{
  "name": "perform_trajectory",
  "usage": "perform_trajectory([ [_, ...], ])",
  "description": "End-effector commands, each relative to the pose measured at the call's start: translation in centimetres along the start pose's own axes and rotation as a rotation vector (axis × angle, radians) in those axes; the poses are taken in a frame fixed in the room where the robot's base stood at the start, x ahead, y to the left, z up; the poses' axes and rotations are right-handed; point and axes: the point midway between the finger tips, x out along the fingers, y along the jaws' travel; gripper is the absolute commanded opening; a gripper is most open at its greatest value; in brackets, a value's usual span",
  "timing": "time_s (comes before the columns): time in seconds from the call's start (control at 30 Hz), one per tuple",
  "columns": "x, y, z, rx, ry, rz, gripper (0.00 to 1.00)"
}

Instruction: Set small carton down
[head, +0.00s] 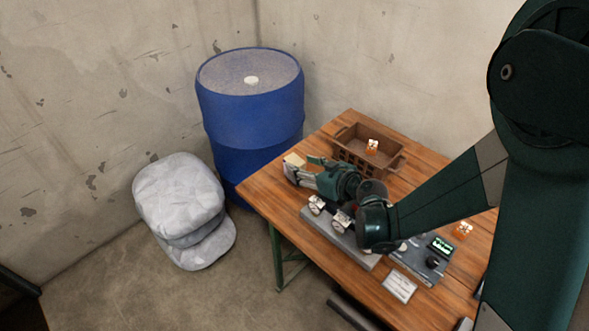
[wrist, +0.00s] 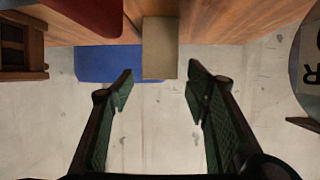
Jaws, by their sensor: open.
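The small carton (head: 294,160) is a tan box at the left corner of the wooden table, right by my fingertips. In the wrist view the carton (wrist: 160,47) lies ahead of the gap between my fingers, overlapping the table edge in the picture. My gripper (head: 299,170) is open, and the wrist view shows its two fingers (wrist: 160,78) spread wider than the carton, with clear space on both sides. The carton's underside is hidden, so I cannot tell how much of it rests on the table (head: 262,189).
A brown crate (head: 349,151) with an orange-and-white item in it stands behind my gripper. A blue drum (head: 250,105) stands beyond the table's left corner, with grey sacks (head: 180,200) beside it. Grey equipment (head: 325,232) with valves lies under my arm.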

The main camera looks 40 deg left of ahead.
Motion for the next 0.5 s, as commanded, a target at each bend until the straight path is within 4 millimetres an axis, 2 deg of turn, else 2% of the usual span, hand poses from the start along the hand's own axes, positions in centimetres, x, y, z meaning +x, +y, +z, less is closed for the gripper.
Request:
perform_trajectory([
  [0.5, 4.8, 0.1, 0.1, -0.001, 0.000, 0.000, 0.48],
])
